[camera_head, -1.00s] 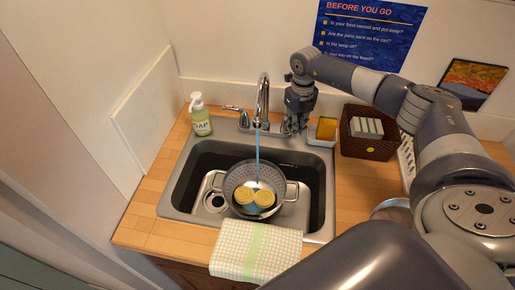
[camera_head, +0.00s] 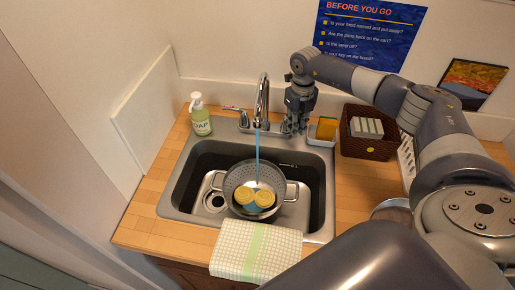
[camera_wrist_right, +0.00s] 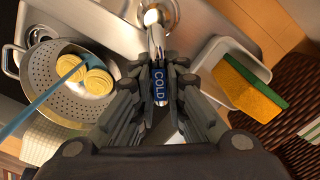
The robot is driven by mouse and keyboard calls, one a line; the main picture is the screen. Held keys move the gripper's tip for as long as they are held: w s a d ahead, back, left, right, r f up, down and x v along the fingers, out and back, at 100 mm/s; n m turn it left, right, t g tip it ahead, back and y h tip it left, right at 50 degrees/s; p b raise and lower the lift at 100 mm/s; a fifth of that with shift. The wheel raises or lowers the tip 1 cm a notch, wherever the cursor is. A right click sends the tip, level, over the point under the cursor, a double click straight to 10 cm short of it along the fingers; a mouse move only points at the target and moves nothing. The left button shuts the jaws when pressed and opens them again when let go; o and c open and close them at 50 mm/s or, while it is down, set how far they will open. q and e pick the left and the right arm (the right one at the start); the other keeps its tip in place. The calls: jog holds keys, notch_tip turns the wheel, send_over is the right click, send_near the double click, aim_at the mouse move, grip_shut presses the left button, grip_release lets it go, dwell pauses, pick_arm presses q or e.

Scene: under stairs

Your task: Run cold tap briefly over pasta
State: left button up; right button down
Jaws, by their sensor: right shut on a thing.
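Two yellow pasta nests (camera_head: 254,197) lie in a grey metal colander (camera_head: 236,180) inside the sink basin (camera_head: 316,185). A blue stream of water (camera_head: 258,150) falls from the chrome faucet (camera_head: 263,97) into the colander. My right gripper (camera_head: 296,128) is at the right side of the faucet. In the right wrist view, my right gripper (camera_wrist_right: 158,108) is shut on the cold tap handle (camera_wrist_right: 158,86), which has a blue "COLD" label. The pasta (camera_wrist_right: 84,75) and colander (camera_wrist_right: 42,70) also show there, at left. My left gripper is not in view.
A soap bottle (camera_head: 201,118) stands left of the faucet, near a second lever (camera_head: 233,109). A sponge holder (camera_head: 324,132) and a brown basket (camera_head: 368,148) stand close to my right gripper. A checked towel (camera_head: 256,250) hangs over the front edge.

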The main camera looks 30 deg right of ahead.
jog(key=shift+d+f+n+b, duration=0.2)
jog(key=shift+d+n+b, duration=0.15)
jog(key=shift+n+b, duration=0.3)
jog(key=n, duration=0.1)
jog(key=d+n+b, duration=0.1)
jog(key=n, duration=0.1)
jog(key=shift+w+d, duration=0.2)
jog(key=shift+w+d+r+n+b, duration=0.15)
jog(key=shift+d+n+b, duration=0.15)
jog(key=shift+n, duration=0.45)
jog(key=shift+w+d+r+n+b, duration=0.1)
jog(key=shift+d+n+b, duration=0.2)
jog(key=shift+n, duration=0.4)
jog(key=shift+w+d+f+n+b, duration=0.15)
jog(key=shift+w+d+n+b, duration=0.1)
jog(key=shift+n+b, duration=0.4)
jog(key=n, duration=0.1)
jog(key=d+n, duration=0.1)
jog(key=n, duration=0.1)
jog(key=shift+w+b, duration=0.35)
jog(key=shift+w, duration=0.05)
